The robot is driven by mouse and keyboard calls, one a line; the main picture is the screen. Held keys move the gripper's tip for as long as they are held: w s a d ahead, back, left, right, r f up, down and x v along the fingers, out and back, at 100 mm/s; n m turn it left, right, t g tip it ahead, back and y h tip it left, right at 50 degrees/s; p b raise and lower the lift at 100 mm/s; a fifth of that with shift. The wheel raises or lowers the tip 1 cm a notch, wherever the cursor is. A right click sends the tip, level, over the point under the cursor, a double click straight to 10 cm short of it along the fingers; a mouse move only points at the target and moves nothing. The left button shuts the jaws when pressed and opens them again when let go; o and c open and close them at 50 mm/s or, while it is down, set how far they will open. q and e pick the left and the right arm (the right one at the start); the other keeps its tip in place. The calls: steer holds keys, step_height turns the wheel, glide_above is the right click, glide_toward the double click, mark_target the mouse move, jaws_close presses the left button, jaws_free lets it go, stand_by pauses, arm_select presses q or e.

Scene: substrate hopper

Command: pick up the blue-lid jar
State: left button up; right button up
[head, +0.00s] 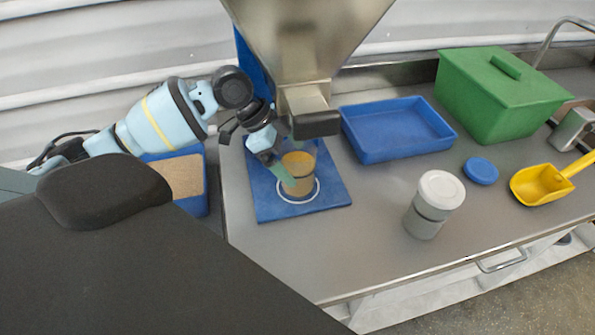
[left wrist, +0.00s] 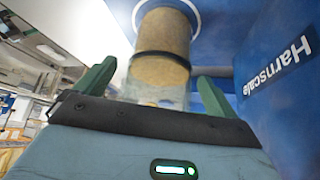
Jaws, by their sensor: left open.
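No jar in view wears a blue lid. A clear, lidless jar (head: 300,168) full of tan material stands upright inside a white ring on the blue mat (head: 328,195), below the hopper's spout. A loose blue lid (head: 481,171) lies flat on the bench at the right. My left gripper (head: 279,167) is open beside the jar's left side. In the left wrist view the jar (left wrist: 163,45), with a dark band, shows between and beyond the two green fingers of my gripper (left wrist: 154,88); I cannot tell whether they touch it. My right gripper is not in view.
The steel hopper (head: 310,35) and its spout (head: 312,113) hang close above the jar. A white-lidded jar (head: 434,205), blue tray (head: 398,130), green bin (head: 500,95) and yellow scoop (head: 541,184) stand to the right. The bench front is mostly clear.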

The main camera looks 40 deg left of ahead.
arm_select(q)
steer(key=shift+w+d+f, duration=0.2)
steer(key=shift+d+f, duration=0.15)
steer(key=shift+f, duration=0.25)
steer(key=c, duration=1.4)
steer(key=shift+r, duration=0.1)
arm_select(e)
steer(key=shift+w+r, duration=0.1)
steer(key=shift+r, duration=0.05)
